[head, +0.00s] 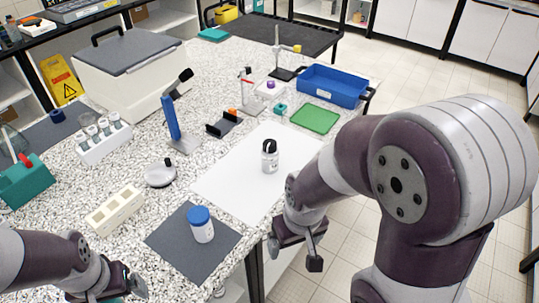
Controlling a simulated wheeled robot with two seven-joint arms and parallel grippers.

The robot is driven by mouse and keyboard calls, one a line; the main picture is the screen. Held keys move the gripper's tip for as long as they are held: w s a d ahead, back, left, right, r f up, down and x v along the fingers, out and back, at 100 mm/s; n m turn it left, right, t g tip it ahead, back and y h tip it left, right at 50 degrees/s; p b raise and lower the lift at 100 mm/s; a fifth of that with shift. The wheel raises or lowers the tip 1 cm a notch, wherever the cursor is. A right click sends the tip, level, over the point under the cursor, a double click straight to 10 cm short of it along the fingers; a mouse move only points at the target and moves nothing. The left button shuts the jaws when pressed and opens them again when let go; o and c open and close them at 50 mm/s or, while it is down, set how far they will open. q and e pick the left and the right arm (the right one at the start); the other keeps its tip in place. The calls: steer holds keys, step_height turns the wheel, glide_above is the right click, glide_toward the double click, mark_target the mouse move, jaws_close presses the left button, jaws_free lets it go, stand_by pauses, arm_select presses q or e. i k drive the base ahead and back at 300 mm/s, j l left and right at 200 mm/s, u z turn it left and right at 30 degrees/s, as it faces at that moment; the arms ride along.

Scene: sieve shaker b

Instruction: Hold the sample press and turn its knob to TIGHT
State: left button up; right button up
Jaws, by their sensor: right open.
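A white cylinder with a blue round top (201,225) stands upright on a dark grey mat (167,240) near the front edge. A smaller white cylinder with a black top and dark marks (270,158) stands upright on a white sheet (236,171). I cannot tell for sure which one is the sample press, and no TIGHT mark is readable. My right gripper (294,256) is open and empty, right of the blue-topped cylinder and apart from both. My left gripper (108,287) is at the bottom left, apart from both; its fingers are mostly cut off.
A green mat (315,119) and a blue tray (333,86) lie at the back right. The speckled counter ends near my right gripper.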

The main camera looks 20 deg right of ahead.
mark_target(270, 146)
steer(key=i+l+u, duration=0.1)
steer(key=u, duration=0.3)
steer(key=l+u, duration=0.35)
steer(key=i+l+u, duration=0.2)
steer(key=l, duration=1.1)
steer(key=l+u, duration=0.25)
steer(key=l, duration=1.05)
